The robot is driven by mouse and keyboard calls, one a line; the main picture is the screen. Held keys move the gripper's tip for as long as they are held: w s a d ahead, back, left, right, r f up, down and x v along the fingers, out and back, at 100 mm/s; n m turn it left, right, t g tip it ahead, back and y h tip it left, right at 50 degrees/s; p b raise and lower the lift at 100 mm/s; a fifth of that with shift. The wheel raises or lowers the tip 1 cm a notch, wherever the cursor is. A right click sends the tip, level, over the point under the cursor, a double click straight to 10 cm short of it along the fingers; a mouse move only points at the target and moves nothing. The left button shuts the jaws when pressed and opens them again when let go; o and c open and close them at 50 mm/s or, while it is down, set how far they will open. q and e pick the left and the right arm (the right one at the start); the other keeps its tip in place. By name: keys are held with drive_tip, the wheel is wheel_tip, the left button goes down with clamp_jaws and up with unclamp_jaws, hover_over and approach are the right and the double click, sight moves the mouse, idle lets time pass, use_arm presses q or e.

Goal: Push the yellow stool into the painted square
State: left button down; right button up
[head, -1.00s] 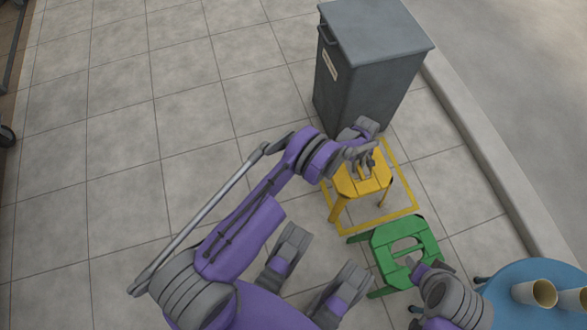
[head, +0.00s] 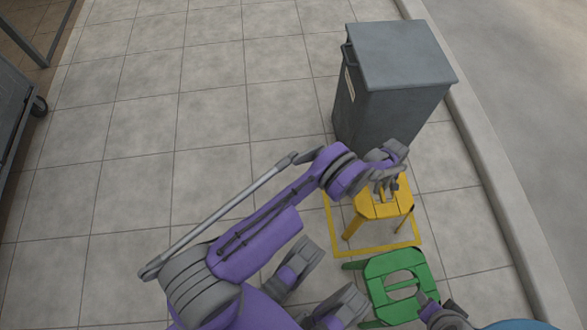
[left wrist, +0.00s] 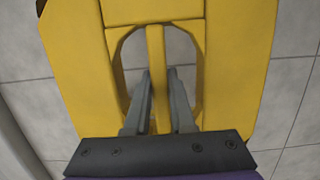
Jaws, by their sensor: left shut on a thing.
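The yellow stool (head: 372,208) stands upright at the painted square (head: 372,253), a yellow outline on the paving. Its two visible near legs come down inside the outline, with bare floor between them and the near and left lines. The far legs and far line are hidden by the seat and my arm. My left gripper (head: 388,190) reaches down onto the seat. In the left wrist view its fingers (left wrist: 158,105) straddle the seat's middle bar (left wrist: 156,65), shut on it. My right arm's end (head: 430,308) shows at the bottom beside the green stool; its fingers are not clear.
A green stool (head: 398,268) stands just in front of the square. A grey bin (head: 395,85) stands close behind it. A kerb (head: 480,170) runs along the right. A blue round top (head: 520,325) shows at the bottom right, and a cart (head: 15,105) at the left. Paving at left is clear.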

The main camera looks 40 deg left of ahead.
use_arm(q)
drive_tip(key=shift+w+d, duration=0.55)
drive_tip(key=shift+w, duration=0.2)
drive_tip(key=c, duration=0.8)
unclamp_jaws()
wheel_tip(320, 180, up, 10)
drive_tip(key=w+a+p, duration=0.1)
drive_tip(key=p, duration=0.2)
drive_tip(key=shift+a, duration=0.3)
idle(0.5)
drive_tip(key=shift+f, duration=0.1)
idle(0.5)
